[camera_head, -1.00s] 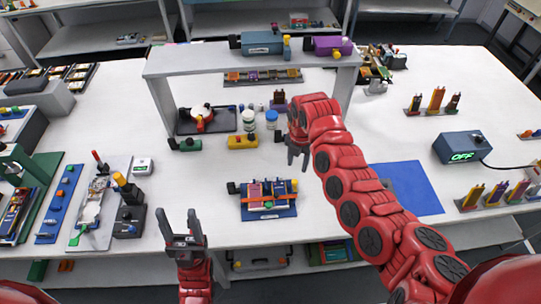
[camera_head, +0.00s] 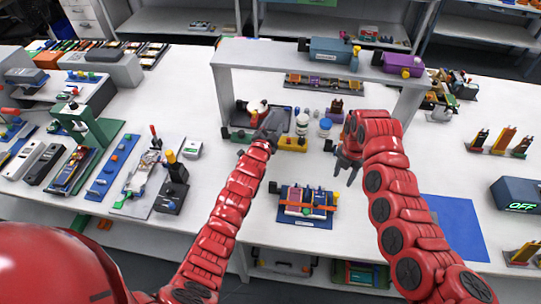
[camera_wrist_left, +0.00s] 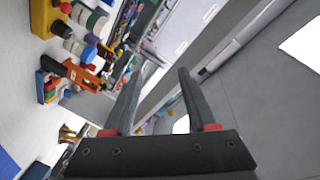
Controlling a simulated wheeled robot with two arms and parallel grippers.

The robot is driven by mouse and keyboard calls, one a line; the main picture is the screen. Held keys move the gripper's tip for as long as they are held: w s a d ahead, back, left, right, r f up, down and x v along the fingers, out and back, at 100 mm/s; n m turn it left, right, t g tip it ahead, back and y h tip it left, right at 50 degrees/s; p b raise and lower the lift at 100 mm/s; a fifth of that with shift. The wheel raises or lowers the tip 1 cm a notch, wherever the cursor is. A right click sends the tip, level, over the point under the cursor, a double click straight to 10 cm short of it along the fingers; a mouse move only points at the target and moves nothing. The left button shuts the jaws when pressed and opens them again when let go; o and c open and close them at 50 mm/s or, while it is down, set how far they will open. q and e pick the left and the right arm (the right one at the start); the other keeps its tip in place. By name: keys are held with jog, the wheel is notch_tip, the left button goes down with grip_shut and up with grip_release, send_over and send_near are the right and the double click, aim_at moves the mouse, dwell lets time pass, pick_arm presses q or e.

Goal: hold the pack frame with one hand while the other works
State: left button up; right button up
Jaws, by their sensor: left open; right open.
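The pack frame (camera_head: 305,203), a blue base holding coloured cells with an orange strip across, sits near the table's front edge in the head view. My left gripper (camera_head: 272,126) is beyond and to the left of it, near the shelf's front, and is apart from the frame. In the left wrist view its two dark fingers (camera_wrist_left: 158,98) are spread with nothing between them. My right gripper (camera_head: 347,168) is open above the table, right of and beyond the frame. It appears empty. I cannot clearly make out the frame in the wrist view.
A white raised shelf (camera_head: 290,47) spans the back, with a dark tray (camera_head: 238,134), a yellow block (camera_head: 292,144) and white-bodied bottles (camera_head: 302,124) beneath. A blue mat (camera_head: 453,225) lies to the right. A black stand (camera_head: 174,188) is at left. Table around the frame is clear.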

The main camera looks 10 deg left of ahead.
pick_arm(q)
notch_tip(320, 180, down, 3)
jog(key=w+m+g+y, duration=0.1)
jog(key=w+g, duration=0.2)
jog(key=m+g+y, duration=0.1)
jog(key=m+g, duration=0.4)
jog(key=g, duration=0.9)
send_over(270, 183)
jog(key=shift+f, duration=1.7)
notch_tip(270, 183, down, 13)
jog(key=shift+w+f, duration=0.1)
jog(key=shift+f, duration=0.05)
grip_shut()
